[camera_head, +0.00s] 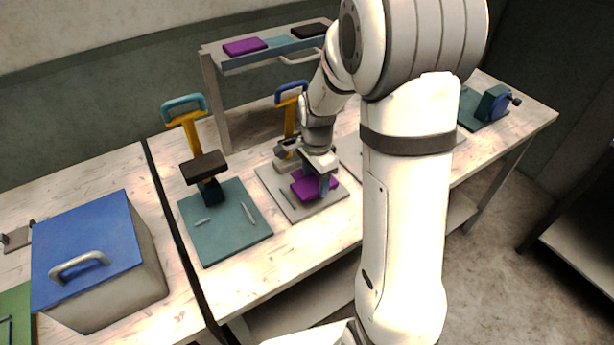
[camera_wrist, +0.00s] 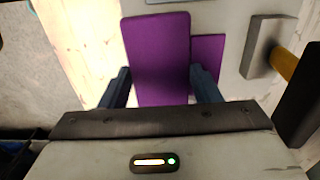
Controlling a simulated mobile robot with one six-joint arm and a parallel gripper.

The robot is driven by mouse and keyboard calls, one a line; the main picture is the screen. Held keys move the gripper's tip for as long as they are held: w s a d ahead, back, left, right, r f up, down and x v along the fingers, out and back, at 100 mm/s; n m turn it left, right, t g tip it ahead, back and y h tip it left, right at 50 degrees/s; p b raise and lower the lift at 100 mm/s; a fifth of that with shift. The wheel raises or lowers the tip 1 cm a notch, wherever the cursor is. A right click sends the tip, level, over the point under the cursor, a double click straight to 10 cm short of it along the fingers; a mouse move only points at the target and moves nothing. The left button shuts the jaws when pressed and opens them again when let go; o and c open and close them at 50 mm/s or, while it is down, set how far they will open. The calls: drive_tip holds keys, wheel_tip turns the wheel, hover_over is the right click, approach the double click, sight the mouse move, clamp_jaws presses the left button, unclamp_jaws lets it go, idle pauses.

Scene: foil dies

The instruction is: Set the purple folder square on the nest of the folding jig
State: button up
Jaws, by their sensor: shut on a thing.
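The purple folder (camera_wrist: 158,50) is upright in the wrist view, between the two dark blue fingers of my gripper (camera_wrist: 161,88), which is shut on it. A second flat purple patch (camera_wrist: 208,58) shows beside and beyond the folder on the grey plate; the folder partly covers it. In the head view my gripper (camera_head: 320,182) is over the grey base plate (camera_head: 284,207) of the blue-handled jig (camera_head: 291,95), with purple (camera_head: 305,190) under and around its fingers. I cannot tell whether the folder touches the purple patch below. My fingers hide part of the plate.
The jig's press head (camera_wrist: 260,48) is close on the right in the wrist view. A teal jig (camera_head: 225,230) with a teal handle stands to the left. A rack (camera_head: 265,60) behind carries purple, teal and black pieces. A blue-lidded box (camera_head: 90,250) sits at far left.

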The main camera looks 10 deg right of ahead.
sight(309, 181)
drive_tip(key=w, duration=0.1)
drive_tip(key=w+a, duration=0.1)
drive_tip(key=w, duration=0.1)
drive_tip(key=shift+f, duration=0.1)
drive_tip(key=shift+s+f+p, duration=0.1)
drive_tip(key=shift+f+p, duration=0.5)
drive_tip(key=shift+f, duration=1.05)
drive_tip(key=shift+f, duration=0.1)
drive_tip(key=shift+f, duration=0.15)
drive_tip(key=o, duration=1)
